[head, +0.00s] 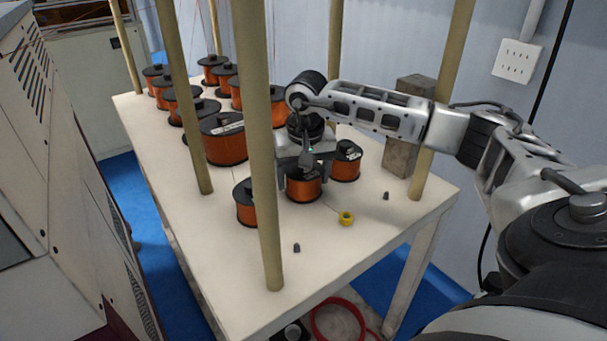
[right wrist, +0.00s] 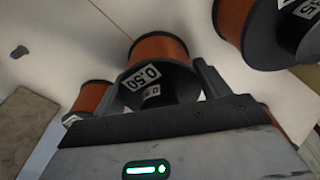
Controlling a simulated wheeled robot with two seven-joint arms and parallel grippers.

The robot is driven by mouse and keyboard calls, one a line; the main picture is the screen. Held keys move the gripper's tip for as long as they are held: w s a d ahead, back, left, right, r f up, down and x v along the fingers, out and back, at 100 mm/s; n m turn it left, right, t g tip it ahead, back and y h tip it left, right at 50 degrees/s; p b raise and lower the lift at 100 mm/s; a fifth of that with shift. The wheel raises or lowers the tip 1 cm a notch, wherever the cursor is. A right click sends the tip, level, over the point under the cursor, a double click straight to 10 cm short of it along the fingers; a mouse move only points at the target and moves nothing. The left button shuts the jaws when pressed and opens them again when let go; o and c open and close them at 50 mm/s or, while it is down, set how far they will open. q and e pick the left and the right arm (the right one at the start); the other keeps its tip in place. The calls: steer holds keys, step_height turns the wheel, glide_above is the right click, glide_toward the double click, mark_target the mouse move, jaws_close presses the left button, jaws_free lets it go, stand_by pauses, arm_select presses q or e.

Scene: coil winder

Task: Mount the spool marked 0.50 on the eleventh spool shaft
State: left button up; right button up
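The spool marked 0.50 (right wrist: 158,62) has orange-brown wire and black flanges. It stands on the white table between my right gripper's fingers (head: 303,172), with other spools at both sides. In the right wrist view its 0.50 label faces me, and the right-hand finger (right wrist: 208,80) is close beside its near flange; the other finger is hard to make out. In the head view the same spool (head: 304,187) sits level with its neighbours. I cannot tell whether the fingers press on it. No shaft is clearly identifiable as the eleventh. My left gripper is not in view.
Spools stand close by at left (head: 245,206) and right (head: 346,162); a larger one (head: 224,142) and several more stand farther back. Tan posts (head: 262,140) rise from the table. A grey block (head: 402,150) stands right.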

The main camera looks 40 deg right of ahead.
steer(key=o, duration=0.4)
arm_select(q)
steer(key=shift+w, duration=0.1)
arm_select(e)
steer(key=shift+r, duration=0.25)
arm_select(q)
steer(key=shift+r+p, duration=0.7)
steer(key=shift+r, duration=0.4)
arm_select(e)
steer(key=shift+s+a+r, duration=0.15)
steer(key=shift+s+r, duration=0.15)
steer(key=shift+r, duration=2.3)
steer(key=shift+s+a+r, duration=0.15)
steer(key=shift+s+r, duration=0.15)
steer(key=shift+r, duration=2.25)
steer(key=shift+s+a+r, duration=0.15)
steer(key=shift+s+r, duration=0.15)
steer(key=shift+r, duration=2.3)
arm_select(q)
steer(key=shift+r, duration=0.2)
arm_select(e)
steer(key=shift+f, duration=0.1)
